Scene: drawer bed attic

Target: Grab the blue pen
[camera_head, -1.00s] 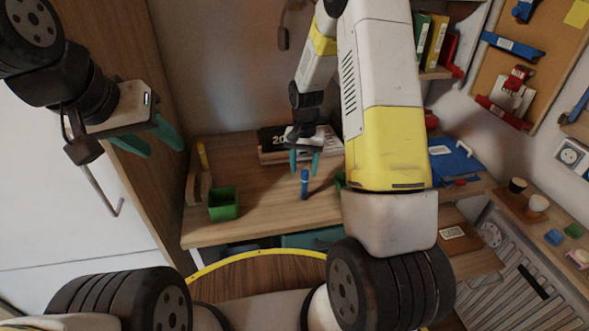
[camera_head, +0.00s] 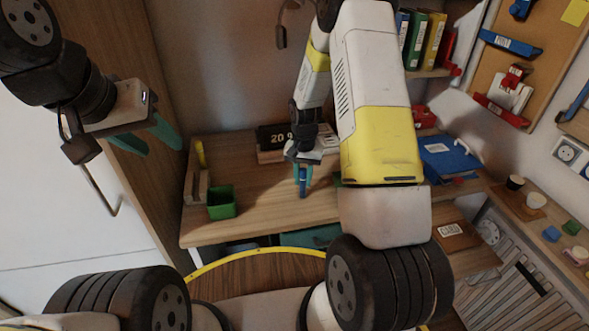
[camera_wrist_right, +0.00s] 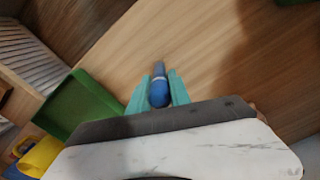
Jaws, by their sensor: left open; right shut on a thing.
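The blue pen (camera_head: 303,187) stands upright on the wooden desk (camera_head: 262,212) in the head view. My right gripper (camera_head: 303,174) is around its upper part from above, shut on it. In the right wrist view the blue pen (camera_wrist_right: 159,92) sits between the two teal fingers of my right gripper (camera_wrist_right: 159,91). The pen's lower end appears at or close to the desk top; I cannot tell if it touches. My left gripper (camera_head: 150,138) is open and empty at the left, in front of the wooden cabinet side, well away from the pen.
A calendar (camera_head: 276,140) stands behind my right gripper. The desk front between box and pen is clear.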

